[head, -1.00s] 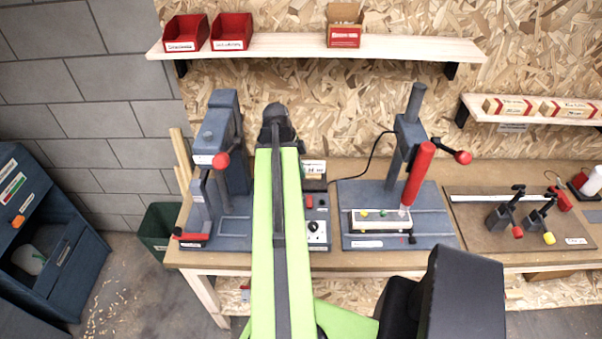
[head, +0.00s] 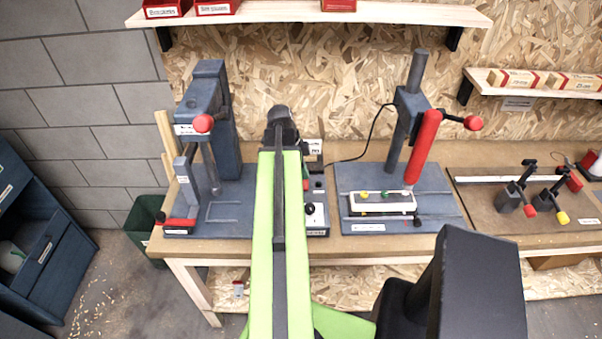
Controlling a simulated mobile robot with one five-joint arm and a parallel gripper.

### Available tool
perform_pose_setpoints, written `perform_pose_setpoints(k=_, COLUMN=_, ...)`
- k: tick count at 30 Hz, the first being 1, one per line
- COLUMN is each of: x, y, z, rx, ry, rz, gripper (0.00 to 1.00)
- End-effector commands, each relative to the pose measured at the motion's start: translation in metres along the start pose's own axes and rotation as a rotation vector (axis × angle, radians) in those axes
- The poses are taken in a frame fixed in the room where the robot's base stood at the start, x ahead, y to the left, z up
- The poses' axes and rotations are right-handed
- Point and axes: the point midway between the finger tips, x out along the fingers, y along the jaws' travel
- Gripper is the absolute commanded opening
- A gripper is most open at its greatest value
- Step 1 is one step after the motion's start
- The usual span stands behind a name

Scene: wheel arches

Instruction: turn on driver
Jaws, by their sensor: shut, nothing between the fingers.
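A red driver (head: 424,145) hangs on a grey stand at the right of the bench, its cable running left behind my arm. Its tip is over a white fixture (head: 382,202) with yellow and green parts. A control box (head: 317,215) with a black knob (head: 310,208) on a white plate stands left of it, partly hidden behind my green arm. My gripper (head: 281,124) is at the far dark end of the arm, above the bench and in front of the box's back part. It is shut and empty; its fingertips are hard to make out.
A grey press with a red ball handle (head: 202,123) stands close on the left. Red and yellow tipped clamps (head: 516,195) stand on the right. A shelf (head: 310,14) with red bins is above. A green bin (head: 146,228) is on the floor.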

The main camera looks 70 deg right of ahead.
Motion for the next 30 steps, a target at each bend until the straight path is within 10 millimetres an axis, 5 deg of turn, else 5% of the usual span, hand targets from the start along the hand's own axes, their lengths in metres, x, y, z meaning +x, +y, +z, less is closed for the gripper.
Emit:
perform_pose_setpoints(k=3, x=0.018, y=-0.002, z=0.005, rx=0.0, ry=0.0, rz=0.0, gripper=0.0)
perform_pose_setpoints(k=30, x=0.023, y=0.003, z=0.007, rx=0.0, ry=-0.003, rz=0.005, gripper=0.0)
